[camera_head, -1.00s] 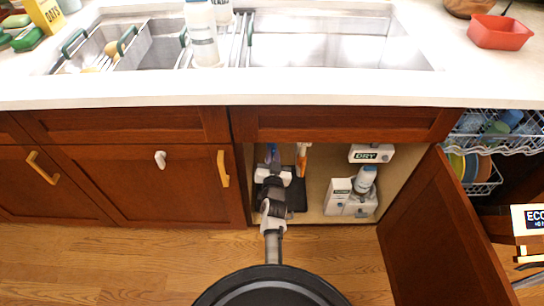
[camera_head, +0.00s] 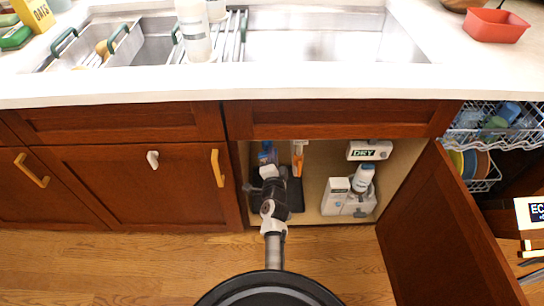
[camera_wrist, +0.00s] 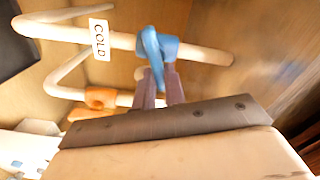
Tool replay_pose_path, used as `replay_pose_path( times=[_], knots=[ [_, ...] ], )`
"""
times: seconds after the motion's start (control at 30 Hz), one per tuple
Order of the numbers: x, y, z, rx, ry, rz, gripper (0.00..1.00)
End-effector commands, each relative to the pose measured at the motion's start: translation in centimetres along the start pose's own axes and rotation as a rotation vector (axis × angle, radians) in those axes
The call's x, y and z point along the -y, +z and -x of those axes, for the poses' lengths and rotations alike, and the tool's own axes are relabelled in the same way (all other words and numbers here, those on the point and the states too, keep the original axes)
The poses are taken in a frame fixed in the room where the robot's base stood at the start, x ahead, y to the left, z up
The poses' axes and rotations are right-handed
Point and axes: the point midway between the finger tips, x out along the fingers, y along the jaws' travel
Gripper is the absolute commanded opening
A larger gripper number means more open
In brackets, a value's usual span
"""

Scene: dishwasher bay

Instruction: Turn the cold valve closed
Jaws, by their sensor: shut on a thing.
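The cold valve's blue handle (camera_wrist: 156,48) sits on a pale pipe with a white COLD label (camera_wrist: 99,40). In the wrist view the handle lies across the pipe. My gripper (camera_wrist: 161,78) is shut on the handle, its two dark fingers close together over its lower part. In the head view my gripper (camera_head: 268,168) reaches into the open sink cabinet, and the blue handle (camera_head: 267,154) shows just beyond it, partly hidden.
A DRY box (camera_head: 369,150) and a white bottle (camera_head: 363,177) are at the cabinet's right. The open cabinet door (camera_head: 440,235) stands to the right.

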Motion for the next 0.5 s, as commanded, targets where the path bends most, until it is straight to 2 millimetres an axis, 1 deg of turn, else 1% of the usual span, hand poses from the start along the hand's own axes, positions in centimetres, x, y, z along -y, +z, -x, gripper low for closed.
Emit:
replay_pose_path(
  times=[0.2,0.5],
  knots=[
    [-0.34,0.22,-0.05,0.004,0.000,-0.179,0.00],
    [-0.55,0.34,-0.07,0.005,0.000,-0.345,0.00]
  ],
)
